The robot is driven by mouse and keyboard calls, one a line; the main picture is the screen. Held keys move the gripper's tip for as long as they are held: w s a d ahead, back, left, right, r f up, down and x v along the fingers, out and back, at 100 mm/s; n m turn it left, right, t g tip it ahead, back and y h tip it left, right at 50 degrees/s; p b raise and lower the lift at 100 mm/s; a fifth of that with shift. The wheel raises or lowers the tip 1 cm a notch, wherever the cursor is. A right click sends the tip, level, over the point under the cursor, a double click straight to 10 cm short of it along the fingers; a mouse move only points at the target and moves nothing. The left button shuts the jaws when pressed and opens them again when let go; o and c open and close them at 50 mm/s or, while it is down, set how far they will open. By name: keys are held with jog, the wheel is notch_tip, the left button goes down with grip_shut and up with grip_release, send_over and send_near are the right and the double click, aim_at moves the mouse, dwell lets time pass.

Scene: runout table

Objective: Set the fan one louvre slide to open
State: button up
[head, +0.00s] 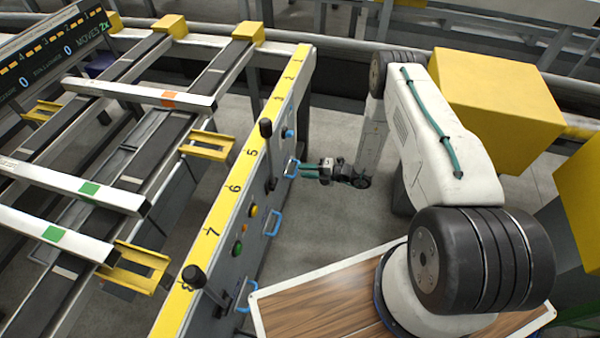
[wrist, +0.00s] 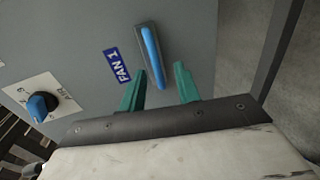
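The fan one slide shows in the wrist view as a blue handle (wrist: 151,57) in a dark slot on the grey panel, beside a blue "FAN 1" label (wrist: 117,66). In the head view a blue handle (head: 292,168) stands on the panel's side face at my fingertips. My gripper (wrist: 160,82) is open, with one green finger on each side of the handle's lower end. A gap shows between the handle and each finger. My gripper (head: 303,170) also shows in the head view, reaching toward the panel from the right. The slide's open and closed marks cannot be read.
A blue rotary knob (wrist: 41,105) on a white plate is left of the label. More blue handles (head: 273,222), push buttons (head: 253,211) and black levers (head: 266,128) line the panel. A wooden-topped surface (head: 320,306) is at the front. Floor right of the panel is clear.

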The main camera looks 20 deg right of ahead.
jog(key=v, duration=0.7)
jog(key=shift+s+d, duration=0.25)
jog(key=shift+r, duration=0.1)
